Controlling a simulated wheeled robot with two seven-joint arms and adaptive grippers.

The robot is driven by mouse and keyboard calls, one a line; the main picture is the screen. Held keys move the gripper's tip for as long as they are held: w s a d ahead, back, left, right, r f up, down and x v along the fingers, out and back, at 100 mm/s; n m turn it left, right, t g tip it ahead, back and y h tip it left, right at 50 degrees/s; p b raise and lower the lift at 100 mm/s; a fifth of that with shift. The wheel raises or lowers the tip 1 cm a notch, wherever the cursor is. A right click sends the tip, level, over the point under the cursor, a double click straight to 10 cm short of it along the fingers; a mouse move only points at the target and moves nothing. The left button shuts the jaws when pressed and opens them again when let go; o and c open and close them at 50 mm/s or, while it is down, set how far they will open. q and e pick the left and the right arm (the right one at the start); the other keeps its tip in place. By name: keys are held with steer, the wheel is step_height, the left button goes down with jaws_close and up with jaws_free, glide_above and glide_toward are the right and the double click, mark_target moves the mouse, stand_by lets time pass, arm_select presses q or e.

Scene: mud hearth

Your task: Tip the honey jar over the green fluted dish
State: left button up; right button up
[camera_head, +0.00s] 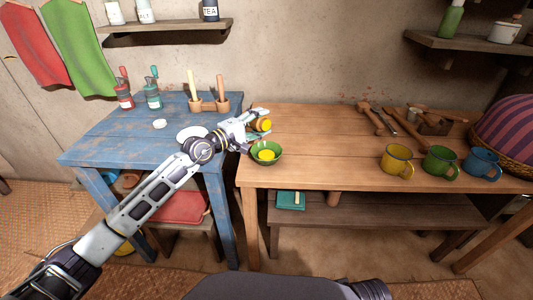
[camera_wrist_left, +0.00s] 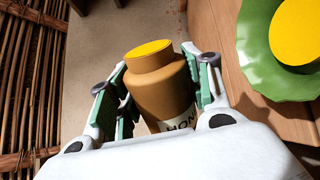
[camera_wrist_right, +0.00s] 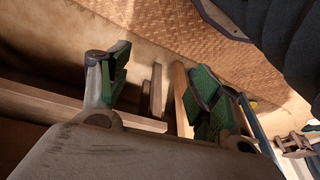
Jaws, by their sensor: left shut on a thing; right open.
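The honey jar (camera_wrist_left: 165,90) is amber-brown with a yellow disc at its top and a partly visible "HON" label. My left gripper (camera_head: 256,124) is shut around the jar's body, with a green pad on each side. In the head view the jar (camera_head: 262,125) is held tilted, its yellow end turned outward, just above and behind the green fluted dish (camera_head: 277,150). The dish stands near the wooden table's left end with a round yellow patch inside; it also shows in the left wrist view (camera_wrist_left: 262,75). My right gripper (camera_wrist_right: 160,88) is open and empty, seen only in the right wrist view.
A white plate (camera_head: 187,132) lies on the blue table (camera_head: 115,130) beside my left arm, with utensil holders and bottles behind. Yellow (camera_head: 397,160), green (camera_head: 440,162) and blue (camera_head: 482,162) mugs stand at the right of the wooden table (camera_head: 325,150). Its middle is clear.

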arm_select(q)
steer(key=shift+r+n+p, duration=0.25)
steer(key=shift+n+p, duration=0.45)
steer(key=shift+p, duration=0.05)
steer(key=shift+r+n+p, duration=0.25)
steer(key=shift+n+p, duration=0.75)
steer(key=shift+n, duration=0.2)
arm_select(e)
steer(key=shift+g+h, duration=0.3)
steer(key=shift+g, duration=0.3)
steer(key=shift+s+d+f, duration=0.15)
steer(key=shift+d+f, duration=0.05)
steer(key=shift+f, duration=0.7)
steer(key=shift+s+d+f, duration=0.15)
steer(key=shift+f, duration=0.7)
steer(key=shift+s+d+f, duration=0.15)
steer(key=shift+d+f, duration=0.05)
steer(key=shift+f, duration=0.7)
